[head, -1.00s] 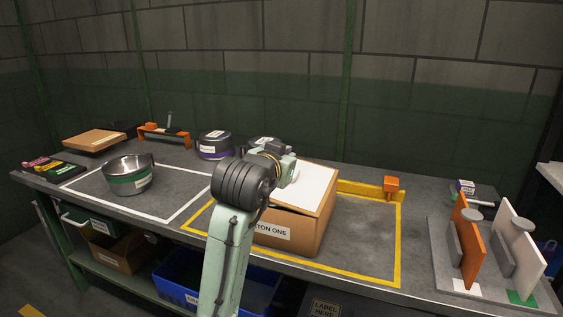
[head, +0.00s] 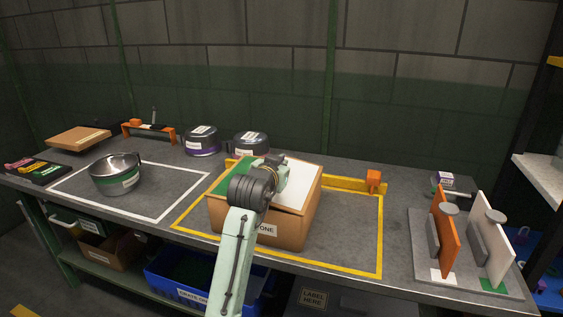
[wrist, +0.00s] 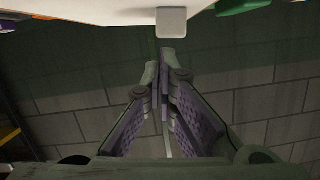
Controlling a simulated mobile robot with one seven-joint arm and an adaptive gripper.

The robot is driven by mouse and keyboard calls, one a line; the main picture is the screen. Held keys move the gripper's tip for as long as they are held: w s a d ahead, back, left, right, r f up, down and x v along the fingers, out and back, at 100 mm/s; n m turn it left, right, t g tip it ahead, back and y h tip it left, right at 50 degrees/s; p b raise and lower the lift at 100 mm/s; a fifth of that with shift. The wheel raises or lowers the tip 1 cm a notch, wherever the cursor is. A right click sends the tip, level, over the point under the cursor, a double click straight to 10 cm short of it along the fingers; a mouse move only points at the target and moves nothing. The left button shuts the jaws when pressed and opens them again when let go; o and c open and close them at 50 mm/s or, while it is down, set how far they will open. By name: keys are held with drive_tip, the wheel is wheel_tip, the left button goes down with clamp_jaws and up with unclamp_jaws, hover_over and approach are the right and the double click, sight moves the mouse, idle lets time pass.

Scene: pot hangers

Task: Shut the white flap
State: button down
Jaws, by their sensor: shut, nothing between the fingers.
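An upright white flap (head: 491,240) stands on a grey base at the right of the bench, beside an orange flap (head: 443,236). Each has a grey round knob. A white panel (head: 300,185) also lies on top of the brown carton (head: 292,228) in the yellow outline. My gripper (wrist: 163,72) is shut and empty in the wrist view. In the head view it is above the carton, its fingertips hidden by my arm, well left of the upright flaps. A pale surface (wrist: 90,12) with a grey block (wrist: 172,22) crosses the top of the wrist view, close to the fingertips.
An orange block (head: 374,176) on a yellow rail stands behind the carton. Two lidded pots (head: 201,142) stand at the back. A steel pot (head: 115,176) sits in the white outline at left. Bench between the carton and the grey base (head: 425,270) is clear.

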drive_tip(key=shift+f, duration=0.15)
drive_tip(key=shift+w+a+f+b, duration=0.1)
drive_tip(key=shift+a+f+b, duration=0.15)
drive_tip(key=shift+f+b, duration=0.25)
drive_tip(key=shift+w+a+f+b, duration=0.1)
drive_tip(key=shift+a+f+b, duration=0.15)
drive_tip(key=shift+f+b, duration=0.15)
drive_tip(key=shift+r, duration=0.2)
